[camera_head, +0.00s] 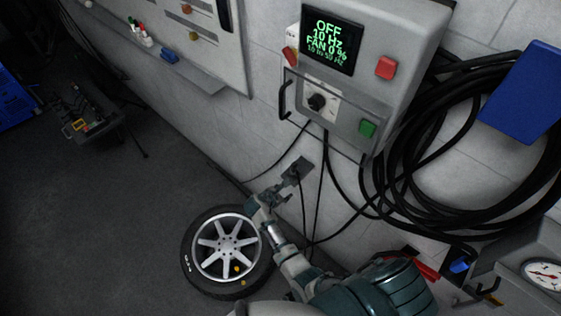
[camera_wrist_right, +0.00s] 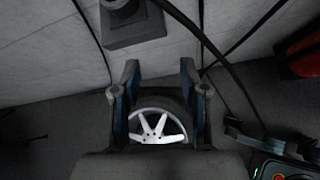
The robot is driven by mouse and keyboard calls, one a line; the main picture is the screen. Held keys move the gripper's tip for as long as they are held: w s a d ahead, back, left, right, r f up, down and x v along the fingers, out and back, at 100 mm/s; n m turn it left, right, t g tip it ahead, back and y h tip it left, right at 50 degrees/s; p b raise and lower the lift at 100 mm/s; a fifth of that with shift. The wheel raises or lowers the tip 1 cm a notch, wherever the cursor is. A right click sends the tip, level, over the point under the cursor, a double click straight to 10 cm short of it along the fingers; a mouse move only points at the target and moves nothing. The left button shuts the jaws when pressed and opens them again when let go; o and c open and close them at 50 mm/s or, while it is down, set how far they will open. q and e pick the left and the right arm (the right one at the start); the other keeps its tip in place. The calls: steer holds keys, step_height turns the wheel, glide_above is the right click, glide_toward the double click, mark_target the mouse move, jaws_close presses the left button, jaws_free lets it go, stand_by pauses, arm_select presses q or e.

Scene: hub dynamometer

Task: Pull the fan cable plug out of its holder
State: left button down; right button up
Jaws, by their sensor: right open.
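The fan cable plug (camera_wrist_right: 118,4) shows dark at the top edge of the right wrist view, seated in a grey square holder (camera_wrist_right: 140,32) on the wall. In the head view the holder (camera_head: 304,164) is a small grey block low on the wall, with a black cable below it; the plug is hard to make out there. My right gripper (camera_head: 277,190) is just below and left of the holder. In the right wrist view its two fingers (camera_wrist_right: 159,72) are apart and empty, below the holder and not around the plug. My left gripper is not in view.
A wheel (camera_head: 226,247) stands on the floor below my right gripper. A control box (camera_head: 358,65) is on the wall above, with black cables hanging near the holder. Coiled black cable (camera_head: 395,180) hangs at the right. A gauge box (camera_head: 535,270) is at the lower right.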

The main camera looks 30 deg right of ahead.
mark_target(292, 165)
steer(key=w+r+n+h+p, duration=0.2)
steer(key=w+r, duration=0.1)
steer(key=r, duration=0.7)
steer(key=b+x, duration=0.5)
steer(key=b, duration=0.1)
steer(key=shift+w+f, duration=0.1)
steer(key=shift+f, duration=0.15)
steer(key=x, duration=0.2)
steer(key=shift+w+d+r+p, duration=0.15)
steer(key=shift+d+p, duration=0.15)
steer(key=shift+d, duration=0.15)
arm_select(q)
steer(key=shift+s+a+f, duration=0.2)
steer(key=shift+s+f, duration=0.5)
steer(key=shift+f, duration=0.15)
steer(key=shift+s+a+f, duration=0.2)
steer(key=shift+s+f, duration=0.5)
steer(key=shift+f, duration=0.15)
arm_select(e)
steer(key=shift+w+d+f, duration=0.25)
steer(key=shift+d+f, duration=0.15)
jaws_close()
steer(key=shift+n, duration=0.3)
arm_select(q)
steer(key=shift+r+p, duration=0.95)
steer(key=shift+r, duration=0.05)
arm_select(e)
steer(key=shift+r, duration=0.6)
